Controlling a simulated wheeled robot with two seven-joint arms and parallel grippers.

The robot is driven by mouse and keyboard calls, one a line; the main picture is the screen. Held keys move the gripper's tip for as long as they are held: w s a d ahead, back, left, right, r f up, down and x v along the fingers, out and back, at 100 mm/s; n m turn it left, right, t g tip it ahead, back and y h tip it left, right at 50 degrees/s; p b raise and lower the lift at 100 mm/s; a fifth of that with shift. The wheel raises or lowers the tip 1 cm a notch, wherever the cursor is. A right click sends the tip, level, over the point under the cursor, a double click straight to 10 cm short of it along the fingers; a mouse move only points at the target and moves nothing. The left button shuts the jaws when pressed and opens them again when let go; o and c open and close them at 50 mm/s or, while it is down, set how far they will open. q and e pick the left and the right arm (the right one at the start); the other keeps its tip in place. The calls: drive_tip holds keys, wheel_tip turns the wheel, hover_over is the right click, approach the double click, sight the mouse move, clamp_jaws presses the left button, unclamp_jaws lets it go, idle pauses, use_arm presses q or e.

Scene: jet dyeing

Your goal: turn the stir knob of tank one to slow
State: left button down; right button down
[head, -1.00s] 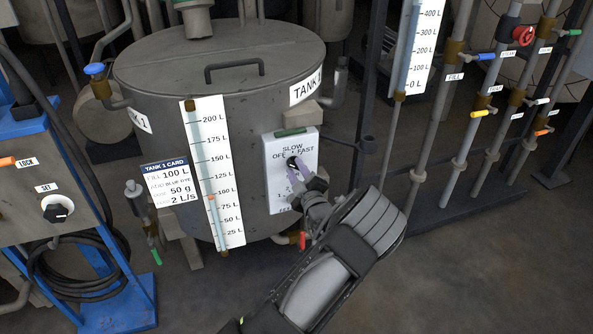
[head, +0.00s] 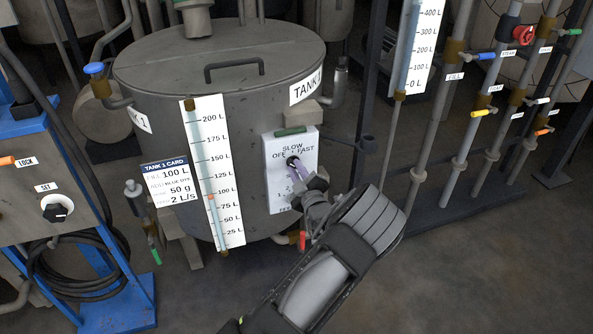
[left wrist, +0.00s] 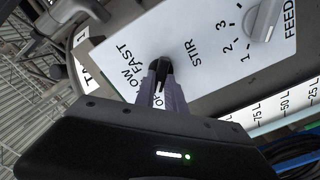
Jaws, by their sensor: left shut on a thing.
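Tank one (head: 245,75) is a grey lidded vessel labelled TANK 1, with a white control panel (head: 279,192) on its front right. The black stir knob (head: 292,160) sits on this panel among the words SLOW, OFF and FAST. In the left wrist view the knob (left wrist: 161,66) shows between purple fingertips, with the STIR label beside it. My left gripper (head: 296,166) is shut on the knob; its fingers also show in the left wrist view (left wrist: 160,88). The fingers partly cover the OFF word, and I cannot tell for certain which word the knob points at. My right gripper is out of view.
A grey FEED knob (left wrist: 264,18) is on the same panel. A tall level scale (head: 213,170) and the tank card (head: 170,183) are left of the panel. A red valve handle (head: 302,241) is below, close to my left arm. Pipes with coloured valves stand right.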

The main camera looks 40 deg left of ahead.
use_arm(q)
drive_tip(key=shift+w+d+m+b, duration=0.1)
drive_tip(key=shift+m+b, duration=0.45)
drive_tip(key=shift+m, duration=1.8)
drive_tip(key=shift+w+d+m+b, duration=0.1)
drive_tip(key=shift+m+b, duration=0.4)
drive_tip(key=shift+m, duration=1.85)
drive_tip(key=c, duration=1.4)
unclamp_jaws()
drive_tip(key=shift+r, duration=0.1)
